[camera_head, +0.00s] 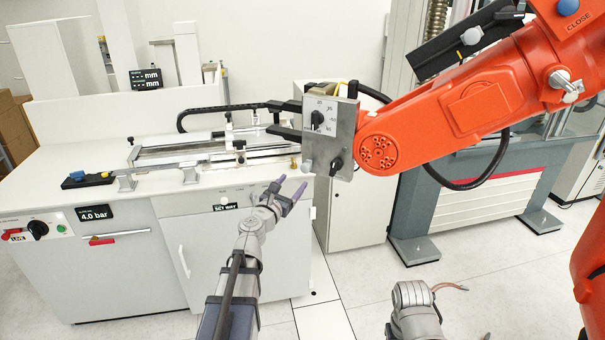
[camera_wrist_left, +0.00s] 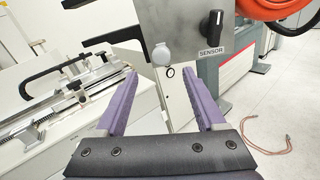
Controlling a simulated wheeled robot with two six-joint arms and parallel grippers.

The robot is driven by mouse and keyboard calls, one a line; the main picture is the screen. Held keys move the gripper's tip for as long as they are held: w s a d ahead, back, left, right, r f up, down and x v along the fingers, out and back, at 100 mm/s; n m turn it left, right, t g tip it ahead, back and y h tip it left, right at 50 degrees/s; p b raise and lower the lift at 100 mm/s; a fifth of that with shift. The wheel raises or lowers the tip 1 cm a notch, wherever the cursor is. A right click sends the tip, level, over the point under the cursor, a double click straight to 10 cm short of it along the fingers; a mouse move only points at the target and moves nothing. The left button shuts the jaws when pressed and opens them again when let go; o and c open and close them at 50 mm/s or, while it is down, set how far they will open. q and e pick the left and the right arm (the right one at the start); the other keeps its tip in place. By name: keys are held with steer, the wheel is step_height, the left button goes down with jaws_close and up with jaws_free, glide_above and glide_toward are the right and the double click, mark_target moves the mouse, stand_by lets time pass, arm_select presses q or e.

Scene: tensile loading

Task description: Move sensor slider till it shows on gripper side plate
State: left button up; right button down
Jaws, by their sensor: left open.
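The gripper side plate (camera_head: 343,140) is a grey metal plate on the end of the orange arm, and its lower part shows in the left wrist view (camera_wrist_left: 178,100). The sensor slider is a black knob (camera_wrist_left: 212,32) on this plate, above a SENSOR label (camera_wrist_left: 211,51); it is also the lower black knob in the head view (camera_head: 337,164). A round pale knob (camera_wrist_left: 161,54) sits left of it. My left gripper (camera_head: 290,188) is open and empty, below and left of the plate. Its purple fingers (camera_wrist_left: 160,78) point toward the plate. My right gripper's fingers do not show.
A white bench (camera_head: 150,200) with a rail fixture (camera_head: 210,150) stands at left. The orange arm (camera_head: 470,105) reaches in from the right, with a black cable below it. A testing machine (camera_head: 480,190) stands behind.

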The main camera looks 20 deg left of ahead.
mark_target(304, 170)
arm_select(q)
steer(key=shift+w+d, duration=0.2)
steer(key=shift+w, duration=3.8)
steer(key=shift+s, duration=0.1)
jaws_close()
